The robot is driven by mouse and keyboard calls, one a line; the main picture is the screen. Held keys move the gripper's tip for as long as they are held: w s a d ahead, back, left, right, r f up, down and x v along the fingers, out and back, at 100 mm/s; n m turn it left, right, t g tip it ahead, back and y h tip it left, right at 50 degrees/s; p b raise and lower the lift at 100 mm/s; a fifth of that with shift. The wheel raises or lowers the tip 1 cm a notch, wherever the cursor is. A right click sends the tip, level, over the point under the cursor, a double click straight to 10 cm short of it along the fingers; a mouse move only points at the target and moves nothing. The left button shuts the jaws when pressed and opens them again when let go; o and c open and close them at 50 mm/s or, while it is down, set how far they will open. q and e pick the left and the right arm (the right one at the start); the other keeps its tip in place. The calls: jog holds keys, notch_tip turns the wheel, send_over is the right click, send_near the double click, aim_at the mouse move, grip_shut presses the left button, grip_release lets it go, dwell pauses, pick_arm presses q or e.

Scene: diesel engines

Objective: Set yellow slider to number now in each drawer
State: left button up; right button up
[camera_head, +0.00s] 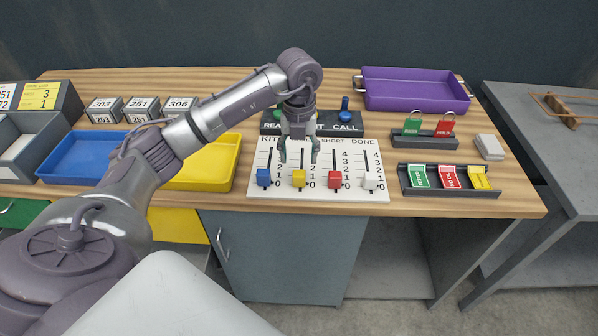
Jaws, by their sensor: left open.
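A white slider board (318,196) lies on the wooden table with blue (263,177), yellow (299,178), red (335,179) and white (370,181) knobs in upright slots beside number scales. All knobs sit low in their slots, near the 0 marks. My left gripper (299,158) is open above the board, fingers down, just behind the yellow knob. I cannot tell whether it touches anything. It hides part of the scales and a heading. A green drawer front (20,213) and a yellow drawer front (178,225) show below the table edge. Drawer contents are not visible. My right gripper is not in view.
A blue tray (60,180) and a yellow tray (235,165) stand left of the board. A dark button panel (352,127) stands behind it. A purple tray (415,105) and card racks (448,193) are on the right. Number boxes (141,103) stand at back left.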

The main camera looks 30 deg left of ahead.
aim_at(299, 173)
pick_arm(q)
notch_tip(299, 173, down, 7)
jog(key=shift+f+p, duration=0.1)
jog(key=shift+p, duration=0.35)
grip_shut()
